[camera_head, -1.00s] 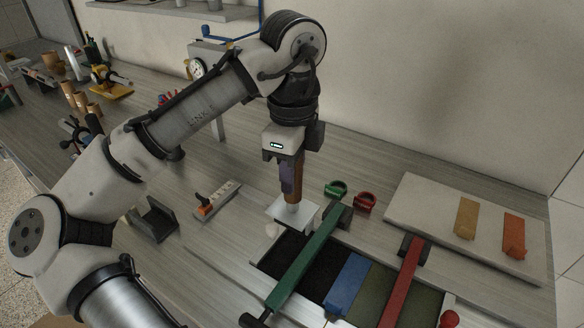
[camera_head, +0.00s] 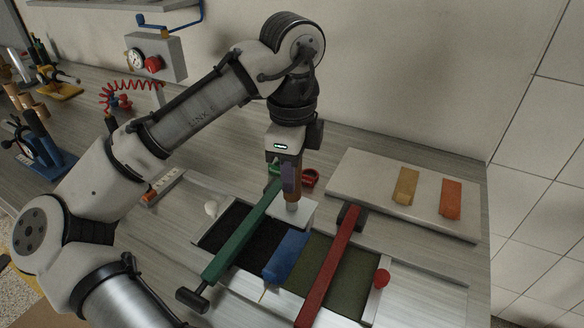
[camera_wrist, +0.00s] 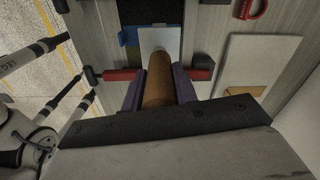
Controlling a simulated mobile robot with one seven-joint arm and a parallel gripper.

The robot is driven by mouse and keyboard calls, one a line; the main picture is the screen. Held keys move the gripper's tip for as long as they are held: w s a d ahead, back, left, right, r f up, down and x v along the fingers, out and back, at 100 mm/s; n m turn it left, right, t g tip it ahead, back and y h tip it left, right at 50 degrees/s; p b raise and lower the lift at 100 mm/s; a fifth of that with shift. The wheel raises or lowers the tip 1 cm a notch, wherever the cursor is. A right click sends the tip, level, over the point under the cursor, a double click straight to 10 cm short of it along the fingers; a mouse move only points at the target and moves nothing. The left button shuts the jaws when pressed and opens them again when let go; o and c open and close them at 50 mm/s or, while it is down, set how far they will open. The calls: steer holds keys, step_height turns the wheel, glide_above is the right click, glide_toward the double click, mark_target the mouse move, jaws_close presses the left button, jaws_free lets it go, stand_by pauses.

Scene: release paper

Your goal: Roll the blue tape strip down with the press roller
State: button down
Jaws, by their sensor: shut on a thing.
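My gripper (camera_head: 291,186) is shut on the brown handle of the press roller (camera_head: 297,184), held upright. The roller's pale, flat-looking head (camera_head: 301,212) is at the lower end of the handle, by the far end of the blue tape strip (camera_head: 286,257). I cannot tell if it touches the strip. The strip lies between a green bar (camera_head: 240,232) and a red bar (camera_head: 330,265), across the black and olive surfaces. In the wrist view the brown handle (camera_wrist: 158,80) sits between my fingers, with the pale head (camera_wrist: 165,40) beyond it and a blue patch (camera_wrist: 130,37) beside it.
A pale board (camera_head: 365,175) with a tan strip (camera_head: 405,186) and an orange strip (camera_head: 451,198) lies at right. A red knob (camera_head: 382,276) and a white knob (camera_head: 211,208) flank the frame. Red and green rings stand behind. A gauge box (camera_head: 155,58) is at back left.

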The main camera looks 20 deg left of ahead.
mark_target(292, 200)
steer(key=shift+r+p, duration=0.15)
steer(key=shift+p, duration=0.45)
steer(key=shift+f+b, duration=1.2)
steer(key=shift+f, duration=2.5)
